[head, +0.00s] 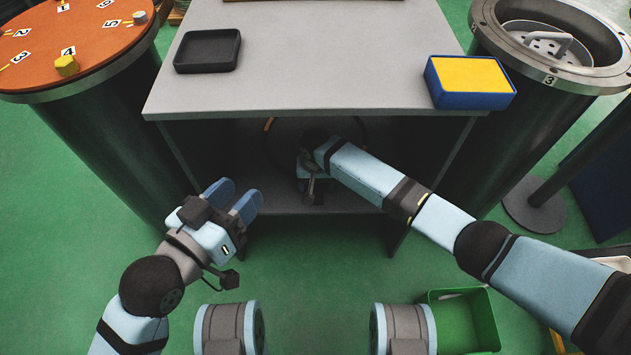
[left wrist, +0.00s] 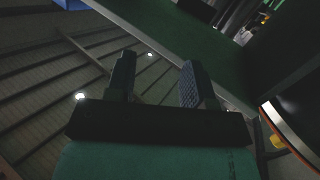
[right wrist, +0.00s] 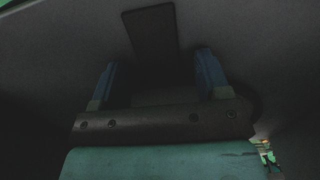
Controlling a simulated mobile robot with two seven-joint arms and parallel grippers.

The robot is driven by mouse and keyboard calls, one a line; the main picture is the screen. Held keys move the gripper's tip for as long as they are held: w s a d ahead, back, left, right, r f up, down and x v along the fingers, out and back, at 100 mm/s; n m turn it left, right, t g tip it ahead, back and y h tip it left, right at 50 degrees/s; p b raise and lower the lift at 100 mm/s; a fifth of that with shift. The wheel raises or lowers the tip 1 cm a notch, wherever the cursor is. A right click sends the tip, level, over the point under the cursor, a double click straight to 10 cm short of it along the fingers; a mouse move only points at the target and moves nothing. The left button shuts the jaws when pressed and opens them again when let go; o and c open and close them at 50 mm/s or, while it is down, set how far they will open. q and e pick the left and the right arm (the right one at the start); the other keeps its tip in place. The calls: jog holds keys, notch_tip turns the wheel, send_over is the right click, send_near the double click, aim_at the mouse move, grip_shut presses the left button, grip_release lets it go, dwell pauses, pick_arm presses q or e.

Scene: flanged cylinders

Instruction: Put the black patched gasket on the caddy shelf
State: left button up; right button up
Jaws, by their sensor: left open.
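The caddy is the grey cabinet with a flat top (head: 310,60) and an open shelf (head: 270,207) below. On the shaded shelf a thin dark ring, which looks like the black patched gasket (head: 269,124), shows in part, with a tan patch at its left; my right arm hides much of it. My right gripper (right wrist: 157,78) is inside the shelf space. My left gripper (head: 241,192) is open and empty, left in front of the caddy.
A black tray (head: 208,50) and a blue box with a yellow top (head: 470,75) sit on the caddy top. An orange numbered drum (head: 80,40) stands left, an open metal-rimmed drum (head: 550,50) right. A green bin (head: 460,318) is on the floor.

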pick_arm(q)
jog(key=shift+w+r, duration=0.1)
jog(key=shift+r, duration=0.1)
pick_arm(e)
jog(key=shift+r, duration=0.2)
pick_arm(q)
notch_tip(320, 180, up, 8)
jog(key=t+p, duration=0.3)
jog(key=p, duration=0.2)
jog(key=shift+a+n, duration=0.3)
pick_arm(e)
notch_tip(320, 180, up, 12)
jog(key=shift+f, duration=0.15)
pick_arm(q)
jog(key=shift+f, duration=0.1)
